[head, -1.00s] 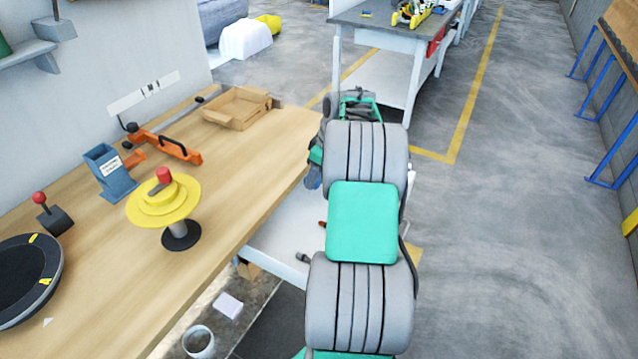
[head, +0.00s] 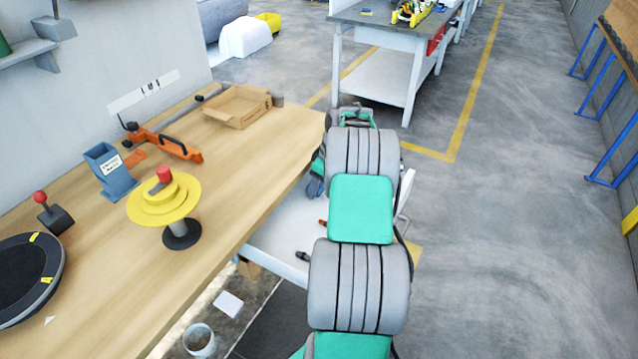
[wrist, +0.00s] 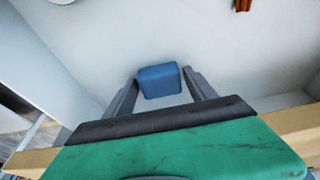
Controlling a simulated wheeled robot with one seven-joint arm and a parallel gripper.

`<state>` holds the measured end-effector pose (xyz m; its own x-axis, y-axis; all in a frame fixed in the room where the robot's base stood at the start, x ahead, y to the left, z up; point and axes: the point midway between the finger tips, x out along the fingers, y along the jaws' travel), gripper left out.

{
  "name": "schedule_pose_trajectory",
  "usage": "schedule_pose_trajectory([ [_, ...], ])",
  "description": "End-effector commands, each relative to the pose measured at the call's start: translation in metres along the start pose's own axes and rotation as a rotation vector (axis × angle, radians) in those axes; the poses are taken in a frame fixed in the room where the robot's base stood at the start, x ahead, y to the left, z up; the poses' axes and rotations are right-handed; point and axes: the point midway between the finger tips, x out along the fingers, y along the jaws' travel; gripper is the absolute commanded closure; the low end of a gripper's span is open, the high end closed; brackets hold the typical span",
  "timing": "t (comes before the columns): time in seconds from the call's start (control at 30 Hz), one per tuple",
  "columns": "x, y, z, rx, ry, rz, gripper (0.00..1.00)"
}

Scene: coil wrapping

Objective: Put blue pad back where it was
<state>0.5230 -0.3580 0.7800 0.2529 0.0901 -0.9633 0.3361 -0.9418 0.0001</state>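The blue pad (wrist: 160,80) shows in the wrist view as a small blue block with rounded edges. My gripper (wrist: 160,76) has one dark finger on each side of it, and the fingertips appear to press its left and right sides. The pad lines up with the gripper and sits at the fingertips over a plain white surface. How far it is above that surface is hard to tell.
A wooden workbench (head: 235,165) fills the left, with a yellow stepped disc (head: 150,208), a blue-grey box (head: 110,172), an orange tool (head: 170,145) and a cardboard tray (head: 236,107). A white surface (head: 285,230) lies beside my arm. The right floor is clear.

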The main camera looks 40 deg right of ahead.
Motion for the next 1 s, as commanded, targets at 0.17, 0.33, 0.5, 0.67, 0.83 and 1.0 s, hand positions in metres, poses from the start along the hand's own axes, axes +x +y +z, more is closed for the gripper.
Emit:
schedule_pose_trajectory([
  [0.17,0.000,0.000,0.000,0.000,0.000,0.000,0.25],
  [0.33,-0.001,0.000,0.000,0.000,0.000,0.000,0.25],
  [0.5,-0.020,0.002,-0.002,0.001,0.003,0.004,0.25],
  [0.67,-0.060,0.002,-0.001,0.000,0.003,0.005,0.25],
  [0.83,-0.101,0.001,-0.001,0.001,0.001,0.003,0.25],
  [1.0,-0.121,0.000,-0.001,0.000,0.000,0.000,0.25],
])
